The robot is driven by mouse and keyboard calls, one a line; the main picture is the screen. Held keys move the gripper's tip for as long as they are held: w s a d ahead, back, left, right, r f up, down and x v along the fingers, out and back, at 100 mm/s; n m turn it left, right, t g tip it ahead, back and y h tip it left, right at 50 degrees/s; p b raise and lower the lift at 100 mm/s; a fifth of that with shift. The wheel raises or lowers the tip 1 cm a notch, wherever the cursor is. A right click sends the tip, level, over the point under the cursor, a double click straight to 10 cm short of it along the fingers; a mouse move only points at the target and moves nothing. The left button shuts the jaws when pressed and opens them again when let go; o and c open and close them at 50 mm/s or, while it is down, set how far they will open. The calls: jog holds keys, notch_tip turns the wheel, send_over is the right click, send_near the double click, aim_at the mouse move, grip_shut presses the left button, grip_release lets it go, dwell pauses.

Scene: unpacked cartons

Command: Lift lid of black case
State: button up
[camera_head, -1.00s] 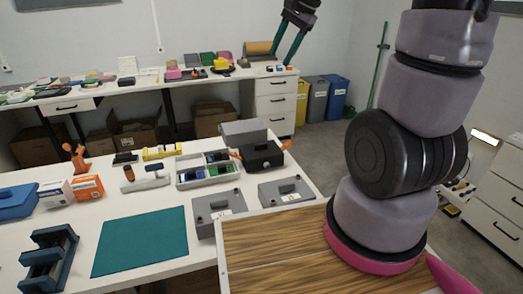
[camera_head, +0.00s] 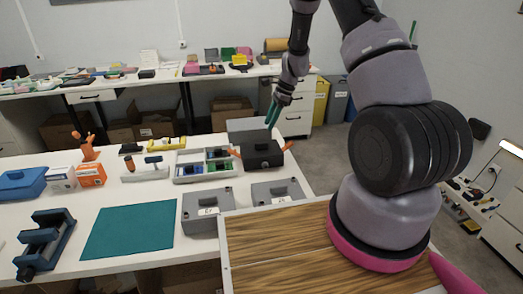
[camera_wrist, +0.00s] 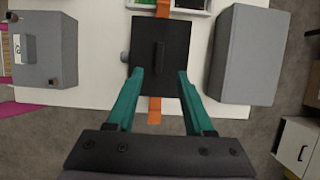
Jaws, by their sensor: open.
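The black case (camera_head: 262,153) stands on the white table near its far right corner, with orange pieces sticking out at both sides. In the wrist view the black case (camera_wrist: 172,36) is seen from above, its lid down, with a dark bar handle along the middle of the top. My gripper (camera_head: 271,115) has green fingers and is above the case in the head view. In the wrist view my gripper (camera_wrist: 160,71) is open and empty, its fingertips apart over the near part of the case. I cannot tell the height gap exactly.
A plain grey box (camera_head: 248,126) stands just behind the case; it is close on the right in the wrist view (camera_wrist: 245,55). Grey cases (camera_head: 277,192) (camera_head: 207,212) stand in front. A divided tray (camera_head: 204,165) is at the left. The teal mat (camera_head: 130,229) is bare.

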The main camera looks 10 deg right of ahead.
aim_at(263, 143)
jog(key=x, duration=0.9)
jog(key=shift+d+f, duration=0.1)
jog(key=shift+d, duration=0.15)
grip_shut()
